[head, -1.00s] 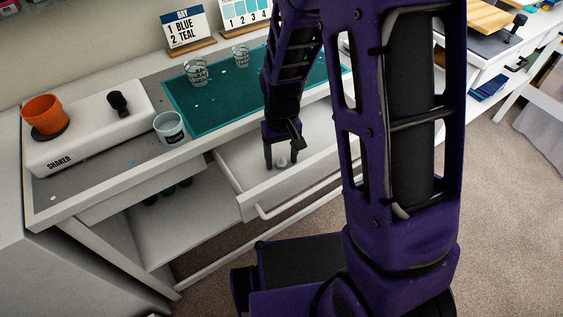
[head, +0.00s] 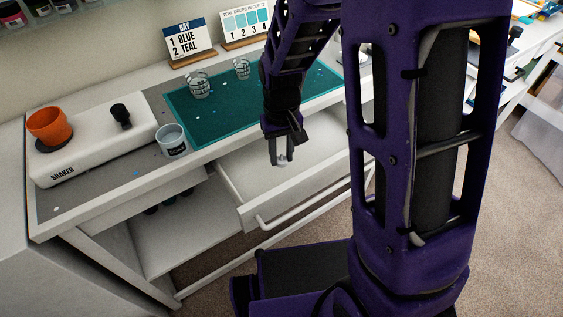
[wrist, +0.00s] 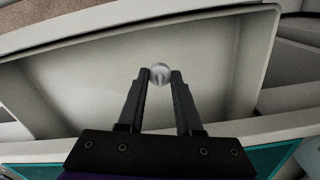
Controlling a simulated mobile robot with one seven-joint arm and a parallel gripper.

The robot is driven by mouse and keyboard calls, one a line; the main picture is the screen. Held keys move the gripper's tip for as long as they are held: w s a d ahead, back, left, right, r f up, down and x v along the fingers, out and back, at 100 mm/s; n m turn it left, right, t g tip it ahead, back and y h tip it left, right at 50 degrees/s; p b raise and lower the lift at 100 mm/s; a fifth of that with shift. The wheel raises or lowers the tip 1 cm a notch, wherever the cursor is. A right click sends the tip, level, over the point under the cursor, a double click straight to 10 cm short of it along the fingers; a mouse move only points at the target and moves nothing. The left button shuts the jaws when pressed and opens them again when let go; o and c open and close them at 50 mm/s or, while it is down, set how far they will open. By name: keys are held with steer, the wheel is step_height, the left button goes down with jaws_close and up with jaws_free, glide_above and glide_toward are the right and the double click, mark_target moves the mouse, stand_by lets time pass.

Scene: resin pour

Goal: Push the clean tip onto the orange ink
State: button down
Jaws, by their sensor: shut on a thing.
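My gripper (head: 282,162) is shut on a small whitish round-topped piece, which I take for the clean tip (head: 282,158). In the wrist view the tip (wrist: 160,74) sits between the two fingertips (wrist: 160,78). The gripper holds it over the open white drawer (head: 246,213); the exact height is hard to tell. No orange ink bottle can be made out in these frames. Some small bottles (head: 35,8) stand on a shelf at the top left, partly cut off.
A teal mat (head: 200,125) lies on the bench with two clear cups (head: 200,85) at its back. A white shaker (head: 90,150) carries an orange cup (head: 48,127). A light cup (head: 172,140) stands at the mat's left edge. The drawer looks otherwise empty.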

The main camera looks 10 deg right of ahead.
steer(key=w+d+r+p, duration=0.4)
steer(key=w+r, duration=0.6)
steer(key=w, duration=0.1)
steer(key=w+d+r+p, duration=0.3)
steer(key=w+r+p, duration=0.1)
steer(key=w+r, duration=0.65)
steer(key=shift+m, duration=0.3)
steer(key=shift+w+d+f+b, duration=0.1)
steer(key=shift+f+b, duration=0.15)
steer(key=shift+f, duration=1.5)
steer(key=shift+w+f+b, duration=0.1)
steer(key=shift+f+b, duration=0.1)
steer(key=shift+f, duration=1.55)
steer(key=shift+p, duration=0.4)
steer(key=shift+f, duration=0.15)
jaws_free()
